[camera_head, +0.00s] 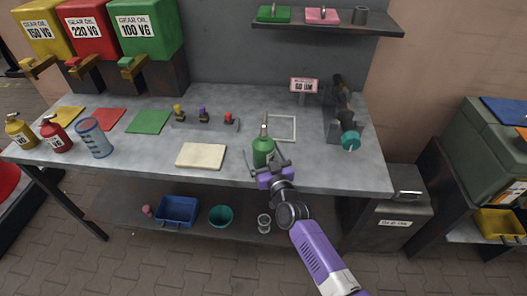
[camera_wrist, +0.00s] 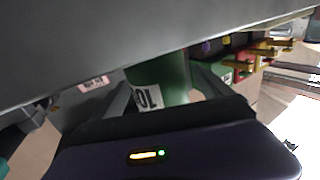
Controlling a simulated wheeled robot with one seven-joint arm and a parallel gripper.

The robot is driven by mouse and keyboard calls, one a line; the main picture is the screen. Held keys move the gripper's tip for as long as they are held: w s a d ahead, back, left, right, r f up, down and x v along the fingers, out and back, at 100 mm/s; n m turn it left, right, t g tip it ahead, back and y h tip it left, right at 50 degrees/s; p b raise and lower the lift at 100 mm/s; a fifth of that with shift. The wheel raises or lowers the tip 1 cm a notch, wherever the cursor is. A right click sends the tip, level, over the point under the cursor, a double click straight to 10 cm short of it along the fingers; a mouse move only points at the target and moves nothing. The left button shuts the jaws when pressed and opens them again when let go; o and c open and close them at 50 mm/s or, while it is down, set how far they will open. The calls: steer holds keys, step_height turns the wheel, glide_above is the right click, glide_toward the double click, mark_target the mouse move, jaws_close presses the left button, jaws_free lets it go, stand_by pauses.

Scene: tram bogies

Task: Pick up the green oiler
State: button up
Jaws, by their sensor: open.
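The green oiler (camera_head: 263,152) stands upright near the front edge of the grey bench, its thin spout pointing up. It also shows in the wrist view (camera_wrist: 160,82), with part of a white label in sight. My gripper (camera_head: 268,167) is at the front of the oiler, low on its body. The jaws are open, and in the wrist view the dark fingers reach along both sides of the green body. I cannot tell whether either finger touches it.
A cream pad (camera_head: 201,156) lies left of the oiler. A white square outline (camera_head: 282,128) is marked behind it, and a dark machine with a teal end (camera_head: 350,140) stands to the right. Yellow (camera_head: 20,131) and red (camera_head: 56,136) oilers and a clear measuring jug (camera_head: 95,138) stand at far left.

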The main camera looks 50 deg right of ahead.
steer(key=c, duration=1.7)
jaws_close()
steer(key=shift+r, duration=0.1)
